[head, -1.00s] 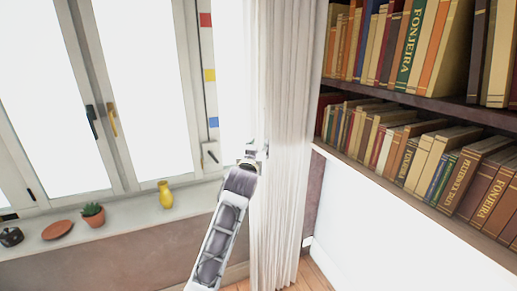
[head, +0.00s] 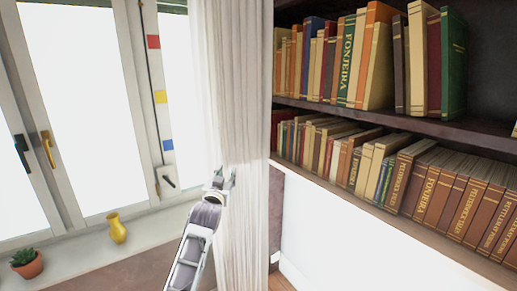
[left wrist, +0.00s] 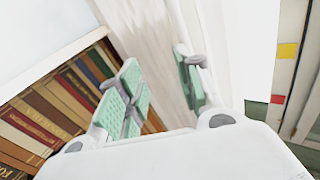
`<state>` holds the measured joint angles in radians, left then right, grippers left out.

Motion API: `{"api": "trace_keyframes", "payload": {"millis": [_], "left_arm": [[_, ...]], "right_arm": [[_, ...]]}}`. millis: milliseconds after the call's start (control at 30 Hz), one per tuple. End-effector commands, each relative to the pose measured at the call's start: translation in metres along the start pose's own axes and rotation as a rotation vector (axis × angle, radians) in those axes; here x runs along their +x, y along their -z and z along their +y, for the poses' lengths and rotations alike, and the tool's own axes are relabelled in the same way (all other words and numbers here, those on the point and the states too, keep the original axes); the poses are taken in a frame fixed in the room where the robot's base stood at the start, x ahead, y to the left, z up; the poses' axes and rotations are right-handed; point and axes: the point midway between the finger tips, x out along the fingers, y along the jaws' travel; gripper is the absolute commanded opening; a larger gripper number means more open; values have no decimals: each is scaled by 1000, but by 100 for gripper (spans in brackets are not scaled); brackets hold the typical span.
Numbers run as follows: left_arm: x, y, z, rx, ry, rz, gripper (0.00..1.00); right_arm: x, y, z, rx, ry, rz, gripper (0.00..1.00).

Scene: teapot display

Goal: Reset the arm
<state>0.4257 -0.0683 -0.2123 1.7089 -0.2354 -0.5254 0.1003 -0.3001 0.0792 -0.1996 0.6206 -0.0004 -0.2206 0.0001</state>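My left arm (head: 190,255) comes up from the bottom of the head view. Its left gripper (head: 222,180) is in front of the white curtain (head: 232,90), beside the window. In the left wrist view the left gripper (left wrist: 160,78) has its two green-padded fingers apart, with nothing between them. The curtain also shows behind the fingers in the left wrist view (left wrist: 150,25); whether the gripper touches it I cannot tell. My right gripper is in neither view.
Bookshelves (head: 390,125) full of books fill the right side. A windowsill (head: 160,222) runs along the left with a yellow vase (head: 117,228) and a potted plant (head: 27,262).

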Motion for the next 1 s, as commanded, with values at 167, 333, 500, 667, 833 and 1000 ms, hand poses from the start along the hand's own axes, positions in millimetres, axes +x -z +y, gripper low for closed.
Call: {"api": "trace_keyframes", "payload": {"millis": [167,333,500,667,833,1000], "left_arm": [[18,-62,13,12,-35,-61,35],[27,-126,22,19,-62,-130,35],[23,-205,30,20,-85,-220,35],[9,-277,34,16,-100,-309,35],[-17,-352,37,11,-111,-405,35],[-51,-423,39,4,-120,-503,35]], "right_arm": [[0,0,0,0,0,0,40],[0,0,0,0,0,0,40],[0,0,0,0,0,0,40],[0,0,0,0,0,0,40],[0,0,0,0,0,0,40],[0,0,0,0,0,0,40]]}}
